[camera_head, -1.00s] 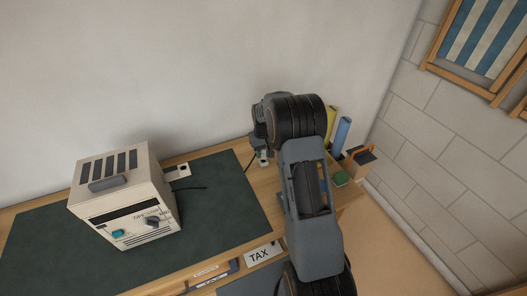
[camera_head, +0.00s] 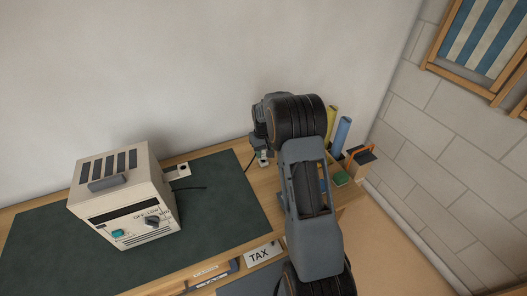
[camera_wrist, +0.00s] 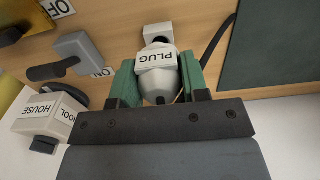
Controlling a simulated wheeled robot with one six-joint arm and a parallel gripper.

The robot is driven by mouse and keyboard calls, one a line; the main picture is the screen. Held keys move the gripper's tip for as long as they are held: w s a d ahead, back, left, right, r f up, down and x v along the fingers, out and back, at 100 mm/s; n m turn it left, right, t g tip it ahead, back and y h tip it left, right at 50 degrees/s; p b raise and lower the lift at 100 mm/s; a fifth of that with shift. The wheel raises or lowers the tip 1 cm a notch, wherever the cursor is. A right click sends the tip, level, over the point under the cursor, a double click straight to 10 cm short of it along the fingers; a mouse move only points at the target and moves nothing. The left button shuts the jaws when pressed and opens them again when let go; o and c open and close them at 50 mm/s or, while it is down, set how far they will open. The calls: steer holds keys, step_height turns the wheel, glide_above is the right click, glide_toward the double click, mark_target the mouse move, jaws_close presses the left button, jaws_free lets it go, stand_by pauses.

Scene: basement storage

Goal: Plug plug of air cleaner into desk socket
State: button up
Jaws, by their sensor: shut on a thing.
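The air cleaner (camera_head: 122,195), a cream box with top vents, a teal button and a black dial, stands on the dark green desk mat. In the wrist view, my gripper (camera_wrist: 158,74) has its green fingers shut on both sides of the pale plug (camera_wrist: 157,80), labelled PLUG. A white block with a dark round spot (camera_wrist: 158,34) lies just beyond the plug's tip; I cannot tell whether they touch. A black cable (camera_wrist: 217,42) runs on the right. In the head view, my arm hides the plug. A white plate with a dark hole (camera_head: 180,171) sits behind the air cleaner.
A grey lever switch (camera_wrist: 84,48) with ON and OFF labels and a white box marked HOUSE (camera_wrist: 42,110) are left of my gripper in the wrist view.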

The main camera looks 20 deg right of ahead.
steer(key=shift+f+b, duration=0.9)
steer(key=shift+f, duration=0.5)
steer(key=o, duration=1.1)
step_height(320, 180, up, 14)
steer(key=shift+f, duration=0.1)
